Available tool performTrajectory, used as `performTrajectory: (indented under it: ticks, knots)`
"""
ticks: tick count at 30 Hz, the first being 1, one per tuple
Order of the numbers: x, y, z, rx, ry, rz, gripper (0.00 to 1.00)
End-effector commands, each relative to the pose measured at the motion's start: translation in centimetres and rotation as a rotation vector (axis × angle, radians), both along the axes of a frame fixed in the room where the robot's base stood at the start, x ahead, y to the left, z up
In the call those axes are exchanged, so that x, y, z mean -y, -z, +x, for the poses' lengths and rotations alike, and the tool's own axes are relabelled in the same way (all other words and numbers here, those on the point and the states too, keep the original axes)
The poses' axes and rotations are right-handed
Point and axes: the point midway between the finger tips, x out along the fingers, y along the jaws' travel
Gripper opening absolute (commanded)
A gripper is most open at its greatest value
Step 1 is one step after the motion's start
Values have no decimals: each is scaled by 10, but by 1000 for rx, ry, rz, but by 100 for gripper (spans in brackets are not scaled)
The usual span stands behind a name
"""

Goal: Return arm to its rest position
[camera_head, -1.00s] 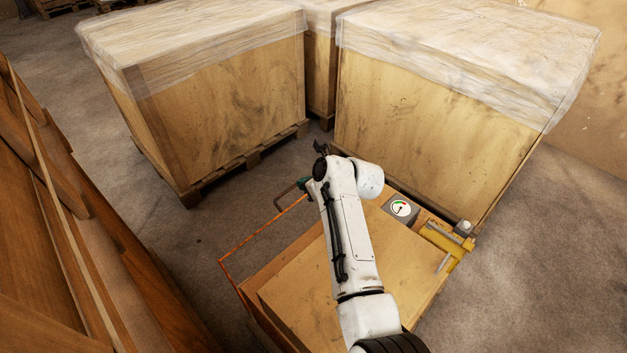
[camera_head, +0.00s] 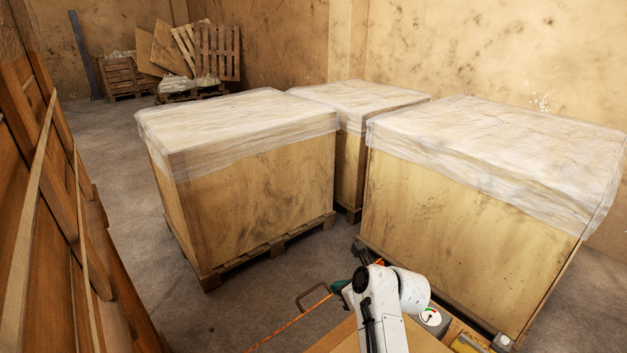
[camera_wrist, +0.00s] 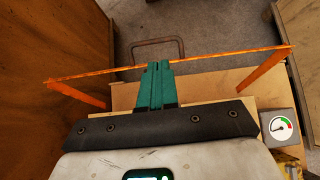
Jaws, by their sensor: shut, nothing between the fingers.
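My gripper shows in the wrist view with its green fingers (camera_wrist: 155,84) closed together and nothing between them. The fingers point toward an orange rail (camera_wrist: 215,57) on a wooden cart top (camera_wrist: 205,88). I cannot tell whether the fingertips touch the rail. In the head view my white arm (camera_head: 385,310) reaches up from the bottom edge. The green gripper (camera_head: 340,285) is partly hidden behind the wrist there, beside the rail (camera_head: 292,322).
Wrapped crates stand at the left (camera_head: 250,200), back (camera_head: 352,150) and right (camera_head: 460,230). A dial gauge (camera_head: 430,316) sits right of my arm. Wooden boards (camera_head: 60,220) line the left side. Open floor (camera_head: 115,160) lies between boards and left crate.

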Motion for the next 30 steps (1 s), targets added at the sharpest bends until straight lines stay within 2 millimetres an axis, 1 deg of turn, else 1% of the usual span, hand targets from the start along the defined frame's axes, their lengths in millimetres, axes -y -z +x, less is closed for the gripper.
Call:
performTrajectory:
  ticks: [2,5,6,8,9,11,12,14,15,17,18,20,21,23,24,26,27,30]
  knots:
    - [15,10,-11,11,-37,-67,0]
    - [43,27,-36,43,-142,-224,0]
    - [57,34,-49,57,-200,-300,0]
    - [77,46,-72,75,-301,-423,0]
    - [89,52,-88,85,-373,-500,0]
    - [106,62,-112,97,-486,-612,0]
    - [116,67,-129,103,-565,-680,0]
    - [130,74,-155,110,-687,-778,0]
    - [138,78,-173,113,-770,-836,0]
    - [149,84,-200,118,-900,-918,0]
    - [155,87,-219,122,-988,-966,0]
    - [164,90,-247,127,-1123,-1030,0]
    - [168,92,-266,132,-1216,-1066,0]
    - [174,93,-294,141,-1357,-1112,0]
    - [177,93,-313,148,-1452,-1136,0]
    - [179,92,-342,165,-1595,-1164,0]
    - [181,91,-360,176,-1688,-1175,0]
    - [181,86,-401,216,-1896,-1185,0]
